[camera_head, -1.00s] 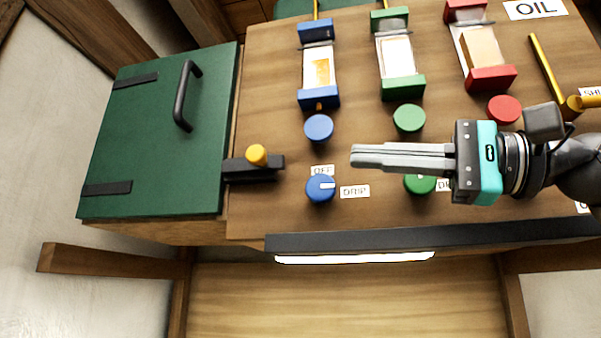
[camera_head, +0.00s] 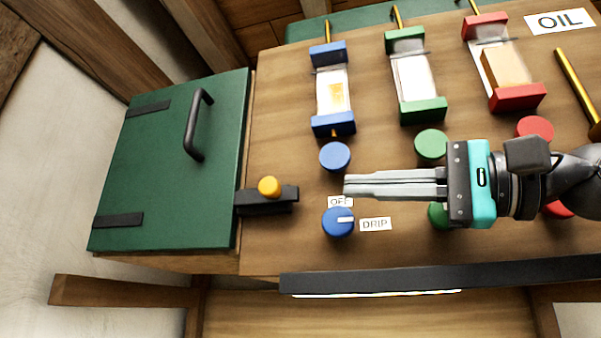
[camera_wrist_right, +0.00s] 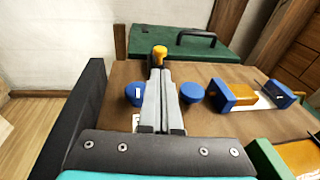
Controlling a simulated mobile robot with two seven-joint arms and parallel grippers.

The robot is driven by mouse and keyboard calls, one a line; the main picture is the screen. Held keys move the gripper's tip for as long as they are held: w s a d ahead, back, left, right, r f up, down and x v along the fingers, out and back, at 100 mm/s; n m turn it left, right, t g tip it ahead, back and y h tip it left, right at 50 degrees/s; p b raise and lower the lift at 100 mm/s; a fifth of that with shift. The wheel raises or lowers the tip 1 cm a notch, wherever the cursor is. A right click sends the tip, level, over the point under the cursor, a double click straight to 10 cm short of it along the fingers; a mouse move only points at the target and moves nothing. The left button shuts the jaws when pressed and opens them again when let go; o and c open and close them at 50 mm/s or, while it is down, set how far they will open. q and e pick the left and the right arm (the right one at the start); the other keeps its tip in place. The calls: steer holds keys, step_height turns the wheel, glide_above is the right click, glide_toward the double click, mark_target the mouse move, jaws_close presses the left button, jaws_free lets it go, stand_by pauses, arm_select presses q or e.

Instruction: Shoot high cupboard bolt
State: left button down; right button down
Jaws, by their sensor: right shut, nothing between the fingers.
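The cupboard has a green door (camera_head: 175,165) at the left of the head view, with a black handle. Its bolt is a dark bar (camera_head: 284,203) with an orange knob (camera_head: 269,187), lying beside the door's right edge; the bar's left end reaches the door edge. My right gripper (camera_head: 347,186) is shut and empty, pointing left at the knob with a clear gap. My left gripper is not in view.
A blue round knob (camera_head: 335,157) and a blue OFF/DRIP dial (camera_head: 338,222) flank my fingertips. Blue, green and red oiler units (camera_head: 333,90) stand along the top of the wooden panel. A dark rail (camera_head: 440,277) runs along its lower edge.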

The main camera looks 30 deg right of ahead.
mark_target(278, 186)
steer(key=p+x, duration=0.4)
steer(key=x, duration=0.4)
steer(key=shift+w+a+r, duration=0.1)
steer(key=shift+w+a, duration=0.05)
steer(key=shift+w, duration=0.1)
steer(key=shift+a, duration=0.1)
